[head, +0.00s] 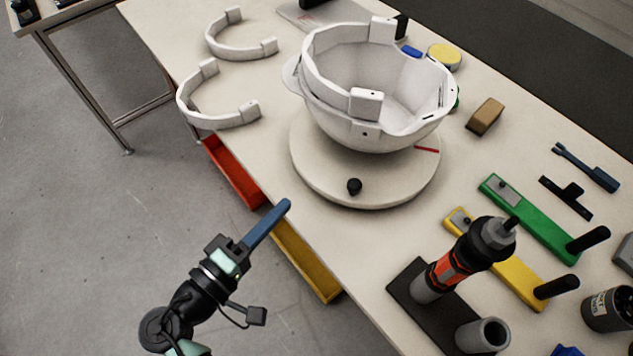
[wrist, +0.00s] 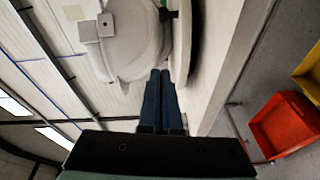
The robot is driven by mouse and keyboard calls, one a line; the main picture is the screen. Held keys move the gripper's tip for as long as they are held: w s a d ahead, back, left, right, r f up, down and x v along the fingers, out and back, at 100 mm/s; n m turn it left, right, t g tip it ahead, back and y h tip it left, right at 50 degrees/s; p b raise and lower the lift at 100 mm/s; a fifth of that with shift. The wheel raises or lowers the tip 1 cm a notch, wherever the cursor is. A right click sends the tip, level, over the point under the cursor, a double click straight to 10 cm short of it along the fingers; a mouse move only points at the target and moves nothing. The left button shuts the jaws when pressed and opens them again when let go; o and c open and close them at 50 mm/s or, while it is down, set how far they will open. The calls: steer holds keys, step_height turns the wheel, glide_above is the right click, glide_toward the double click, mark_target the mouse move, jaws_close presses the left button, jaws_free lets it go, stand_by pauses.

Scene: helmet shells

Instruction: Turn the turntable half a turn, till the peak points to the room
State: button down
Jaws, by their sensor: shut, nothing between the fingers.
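The turntable (head: 310,170) is a round off-white disc on the bench, with a black knob (head: 354,186) on its near side and a red mark (head: 427,150) at its right. The white helmet shell (head: 375,135) sits on it, open side up, with white blocks on its rim. A lip that looks like the peak (head: 291,74) sticks out at its left. My gripper (head: 287,204) is shut and empty, off the bench's near edge, left of the knob and apart from the turntable. In the wrist view, the closed blue fingers (wrist: 160,75) point towards the shell (wrist: 135,40).
Two white curved bands (head: 218,118) (head: 240,52) lie at the left of the bench. A red bin (head: 233,172) and a yellow bin (head: 305,262) hang below its near edge. A driver (head: 460,260) stands in a dark holder at the front right. Green and yellow tools lie beyond.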

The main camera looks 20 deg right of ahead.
steer(key=x, duration=0.9)
steer(key=shift+p, duration=0.3)
steer(key=shift+s+d+f+p, duration=0.15)
steer(key=shift+s+d+p, duration=0.25)
steer(key=shift+s+d, duration=0.55)
steer(key=shift+s+d+f, duration=0.15)
steer(key=shift+s+d, duration=0.25)
steer(key=shift+s, duration=0.1)
steer(key=shift+s+d, duration=0.1)
steer(key=shift+s+d, duration=0.15)
steer(key=shift+d, duration=0.05)
steer(key=shift+s+d, duration=0.15)
steer(key=shift+s, duration=0.05)
